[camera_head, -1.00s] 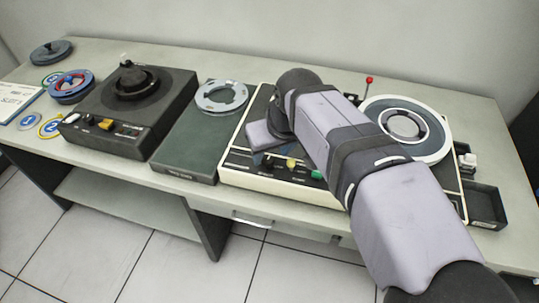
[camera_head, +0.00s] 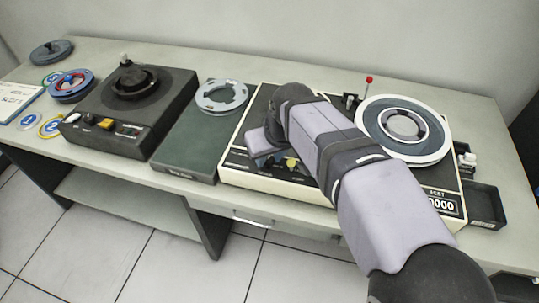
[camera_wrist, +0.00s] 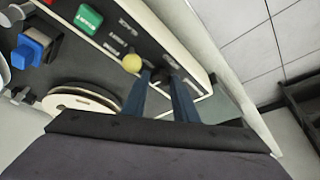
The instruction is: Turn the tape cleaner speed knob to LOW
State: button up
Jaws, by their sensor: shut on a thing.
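The cream-edged tape machine (camera_head: 232,182) stands right of the table's middle, with a dark control panel along its front. My gripper (camera_wrist: 160,76) points down at the left part of this panel. Its two dark blue fingers are shut on a small dark knob (camera_wrist: 159,74), largely hidden between the fingertips. A yellow knob (camera_wrist: 132,63) sits just beside the left finger; it also shows in the head view (camera_head: 291,163). A green button (camera_wrist: 88,18) lies farther along the panel. The dark knob's pointer and setting cannot be read.
A reel (camera_head: 435,150) lies on the machine's right side, near a red-tipped lever (camera_head: 369,80). A dark green unit (camera_head: 185,155) and a black device with knobs (camera_head: 165,100) stand to the left. A small dark tray (camera_head: 484,222) is at the right.

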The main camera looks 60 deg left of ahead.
jog(key=shift+r+n+p, duration=0.1)
jog(key=shift+n+p, duration=0.2)
jog(key=n+p, duration=0.1)
jog(key=n+g, duration=0.1)
jog(key=n, duration=0.1)
jog(key=n+g+p, duration=0.1)
jog(key=shift+w+r+p, duration=0.1)
jog(key=shift+w+p, duration=0.2)
jog(key=shift+p, duration=0.05)
jog(key=n+g+p, duration=0.1)
jog(key=n, duration=0.2)
jog(key=n+h+p, duration=0.1)
jog(key=n+p, duration=0.1)
jog(key=shift+w+a+n+g+p, duration=0.2)
jog(key=shift+n+g+p, duration=0.1)
jog(key=shift+n+g, duration=0.1)
jog(key=o, duration=1.1)
jog(key=shift+c, duration=0.2)
jog(key=b+v, duration=0.1)
jog(key=v, duration=0.6)
